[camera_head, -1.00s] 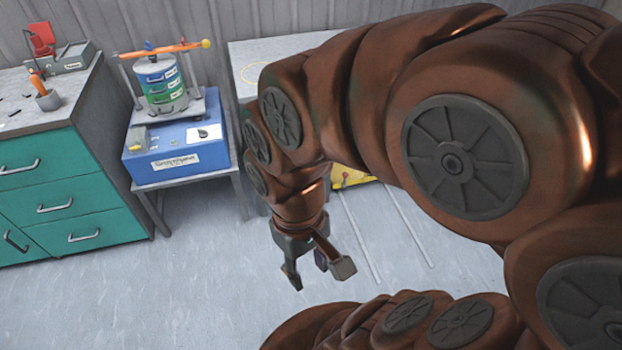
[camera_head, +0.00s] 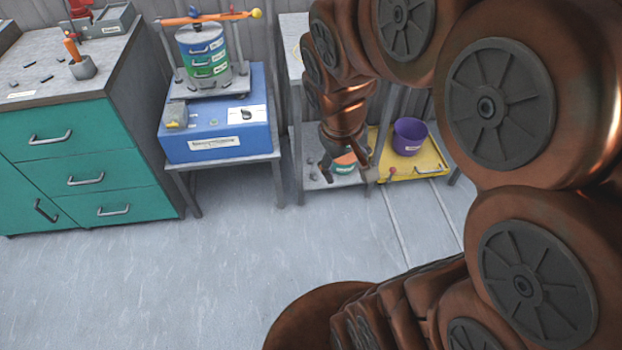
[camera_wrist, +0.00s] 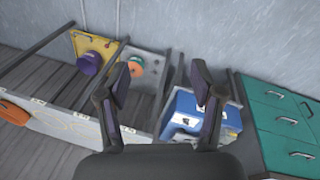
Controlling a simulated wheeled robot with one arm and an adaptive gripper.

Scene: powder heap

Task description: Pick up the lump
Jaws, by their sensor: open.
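I cannot tell for sure which thing is the lump. Small dark grey pieces (camera_head: 311,174) lie on the low grey shelf, left of a teal-labelled container with an orange top (camera_head: 343,164). That container also shows in the wrist view (camera_wrist: 135,66). My gripper (camera_head: 346,160) hangs in front of the low shelf in the head view, overlapping the container, and its distance from it is unclear. In the wrist view, my gripper (camera_wrist: 160,83) has its two fingers wide apart with nothing between them.
A purple bucket (camera_head: 410,136) stands on a yellow tray (camera_head: 436,160) right of the shelf. A blue machine (camera_head: 215,140) with a banded drum (camera_head: 204,55) stands on a table to the left. A teal drawer cabinet (camera_head: 70,160) is farther left. The floor in front is clear.

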